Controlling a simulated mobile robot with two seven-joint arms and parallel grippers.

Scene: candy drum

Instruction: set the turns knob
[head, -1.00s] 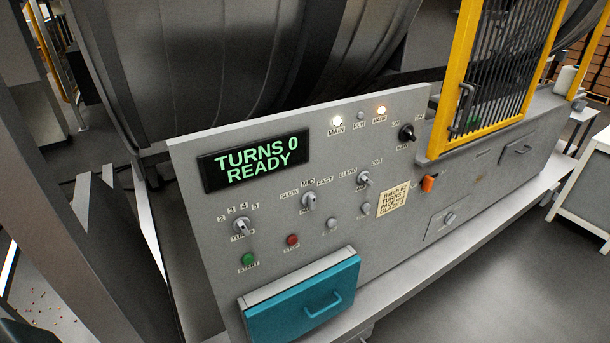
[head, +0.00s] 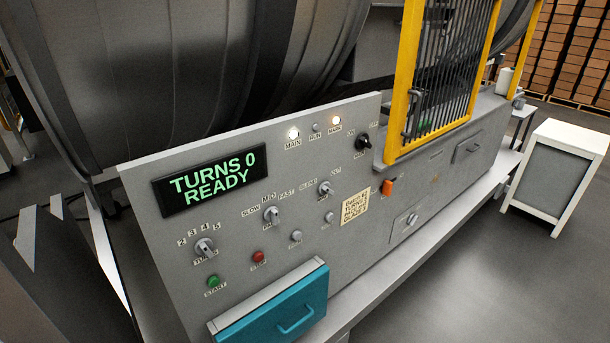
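The turns knob (head: 205,248) is a grey selector at the lower left of the control panel (head: 320,250). Labels 2, 3, 4 and 5 arc above it; its exact setting is too small to tell. The display (head: 210,181) reads "TURNS 0 READY" in green letters. A batch note (head: 355,207) is on the panel, with a line that seems to name turns; its number is unreadable. Neither of my grippers shows in the head view.
Below the knob are a green start button (head: 213,281) and a red stop button (head: 258,257). A teal drawer (head: 275,312) juts out at the panel's bottom. A yellow-framed gate (head: 402,80) stands right. Open floor (head: 480,270) lies in front, beside a white cabinet (head: 556,178).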

